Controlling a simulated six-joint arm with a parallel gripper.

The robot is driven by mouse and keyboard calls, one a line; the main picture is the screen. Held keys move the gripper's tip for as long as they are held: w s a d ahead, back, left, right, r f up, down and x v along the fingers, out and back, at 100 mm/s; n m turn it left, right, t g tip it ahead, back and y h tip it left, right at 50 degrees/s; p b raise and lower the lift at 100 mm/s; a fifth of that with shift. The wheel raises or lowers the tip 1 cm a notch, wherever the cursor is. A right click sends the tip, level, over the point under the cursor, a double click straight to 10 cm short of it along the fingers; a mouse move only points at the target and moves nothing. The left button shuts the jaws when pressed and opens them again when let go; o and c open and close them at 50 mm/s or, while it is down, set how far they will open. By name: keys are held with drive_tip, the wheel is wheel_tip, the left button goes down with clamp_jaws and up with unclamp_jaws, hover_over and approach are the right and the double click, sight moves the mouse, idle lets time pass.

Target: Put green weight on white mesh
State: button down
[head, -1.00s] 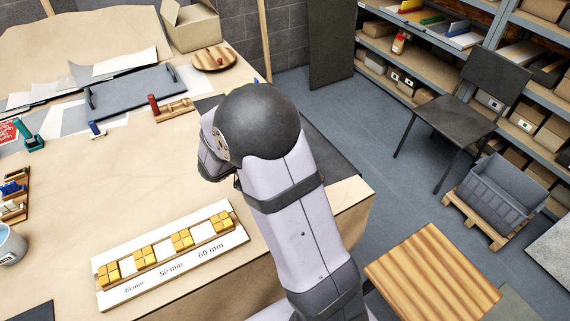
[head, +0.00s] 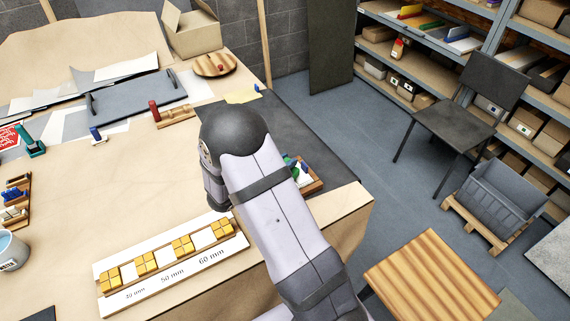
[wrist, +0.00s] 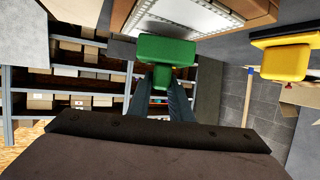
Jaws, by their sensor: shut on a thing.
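The green weight (wrist: 165,50) is in the wrist view, with a wide block and a narrower stem. My gripper (wrist: 161,82) is shut on the stem, its dark fingers on either side. The white mesh (wrist: 190,14) lies in a wooden frame at the top of the wrist view, partly behind the green weight. I cannot tell whether the weight touches it. In the head view my arm hides the fingertips and the held weight.
A yellow piece (wrist: 287,62) is at the right of the wrist view. In the head view, a wooden tray (head: 314,187) with small coloured things shows just right of my arm. A tile strip (head: 175,262) lies in front. The left middle of the table is clear.

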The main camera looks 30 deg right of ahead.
drive_tip(key=shift+f, duration=0.65)
drive_tip(key=shift+f, duration=0.1)
drive_tip(key=c, duration=1.6)
unclamp_jaws()
drive_tip(key=shift+f, duration=0.1)
